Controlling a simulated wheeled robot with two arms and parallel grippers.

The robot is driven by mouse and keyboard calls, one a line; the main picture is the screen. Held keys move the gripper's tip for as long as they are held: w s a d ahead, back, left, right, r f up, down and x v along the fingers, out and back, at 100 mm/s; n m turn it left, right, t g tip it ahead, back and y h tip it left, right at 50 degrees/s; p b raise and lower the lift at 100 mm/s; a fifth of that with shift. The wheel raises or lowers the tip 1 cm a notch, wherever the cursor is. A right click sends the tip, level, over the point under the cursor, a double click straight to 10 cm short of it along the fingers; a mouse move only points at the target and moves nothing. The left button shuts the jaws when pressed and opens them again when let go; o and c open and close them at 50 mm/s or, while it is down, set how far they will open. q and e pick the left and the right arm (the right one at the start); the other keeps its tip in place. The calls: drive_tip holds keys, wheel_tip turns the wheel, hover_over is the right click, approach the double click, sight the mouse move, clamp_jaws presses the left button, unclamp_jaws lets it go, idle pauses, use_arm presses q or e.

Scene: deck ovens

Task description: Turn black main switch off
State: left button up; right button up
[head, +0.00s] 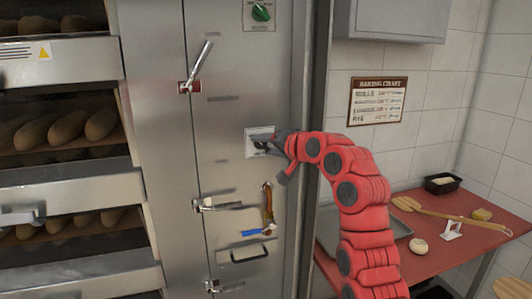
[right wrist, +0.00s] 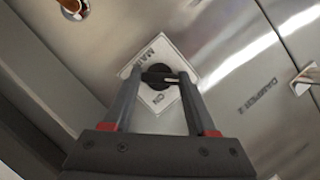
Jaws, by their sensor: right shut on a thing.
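The black main switch (right wrist: 158,77) is a round knob on a white square plate, which shows in the right wrist view (right wrist: 158,104) and the head view (head: 254,132). The plate reads "MAIN" and "ON". A pale mark lies across the knob. My right gripper (right wrist: 160,75) is shut on the knob, one finger at each side. In the head view the right gripper (head: 270,144) reaches the plate from the right and hides most of the knob. My left gripper is not in view.
A green knob (head: 261,12) is above on the same steel panel. A red-based lever (head: 190,87) is upper left, a blue-handled valve (head: 257,232) below. Bread-filled oven decks (head: 60,190) stand at left. A red table (head: 405,262) with a tray is at right.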

idle(0.3)
drive_tip(key=o, duration=1.4)
drive_tip(key=shift+c, duration=0.2)
drive_tip(key=shift+s+d, duration=0.1)
drive_tip(key=shift+s+d+b, duration=0.2)
drive_tip(key=shift+s+b, duration=0.1)
drive_tip(key=shift+b, duration=0.05)
drive_tip(key=b+v, duration=0.3)
drive_tip(key=v, duration=1.3)
drive_tip(key=shift+s+r, duration=0.25)
